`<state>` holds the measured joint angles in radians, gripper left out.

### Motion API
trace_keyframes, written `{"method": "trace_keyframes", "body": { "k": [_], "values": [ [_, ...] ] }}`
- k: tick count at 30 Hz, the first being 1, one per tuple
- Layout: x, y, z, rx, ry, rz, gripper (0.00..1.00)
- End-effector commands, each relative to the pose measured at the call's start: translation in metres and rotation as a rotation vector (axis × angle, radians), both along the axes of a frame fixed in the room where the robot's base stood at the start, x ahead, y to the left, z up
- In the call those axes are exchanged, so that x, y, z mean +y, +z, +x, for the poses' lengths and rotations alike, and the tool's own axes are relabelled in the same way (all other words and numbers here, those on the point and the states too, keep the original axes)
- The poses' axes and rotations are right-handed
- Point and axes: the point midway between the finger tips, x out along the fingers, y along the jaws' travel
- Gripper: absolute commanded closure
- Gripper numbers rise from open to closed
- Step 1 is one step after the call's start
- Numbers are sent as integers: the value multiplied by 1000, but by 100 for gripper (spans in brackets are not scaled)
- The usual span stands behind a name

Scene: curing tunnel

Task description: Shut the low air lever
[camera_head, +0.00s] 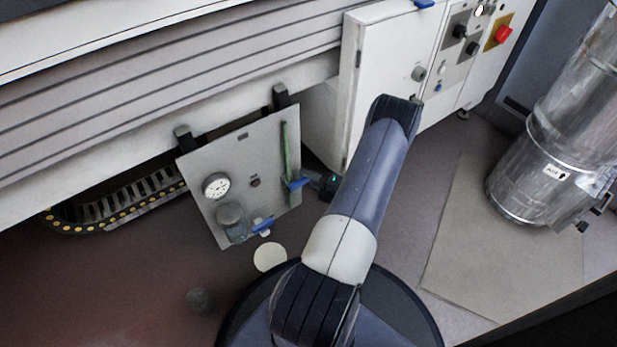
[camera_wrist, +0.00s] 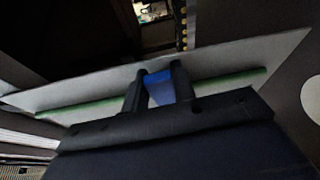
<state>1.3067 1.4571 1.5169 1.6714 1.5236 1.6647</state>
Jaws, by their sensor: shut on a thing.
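A grey panel (camera_head: 203,173) hangs low under the machine. A thin green pipe (camera_head: 286,150) runs down its right side, with a blue lever (camera_head: 297,184) near the pipe's lower part. In the head view the lever appears to point across the pipe. My gripper (camera_head: 314,179) is at this lever from the right, partly hidden by my own arm. In the wrist view my gripper (camera_wrist: 160,70) has its two dark fingers on either side of the blue lever (camera_wrist: 160,91), shut on it. The green pipe (camera_wrist: 215,79) passes behind the fingers.
The panel also carries a round gauge (camera_head: 216,186), a clear bowl (camera_head: 232,221) and a second blue handle (camera_head: 262,225) at its bottom edge. A white cabinet (camera_head: 385,70) stands right of the panel.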

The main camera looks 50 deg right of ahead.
Motion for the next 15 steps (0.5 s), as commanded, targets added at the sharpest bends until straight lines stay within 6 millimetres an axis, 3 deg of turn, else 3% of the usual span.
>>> {"method": "trace_keyframes", "body": {
  "k": [15],
  "values": [
    [0, -6, 0, -20, -4, 94, 100]
  ]
}}
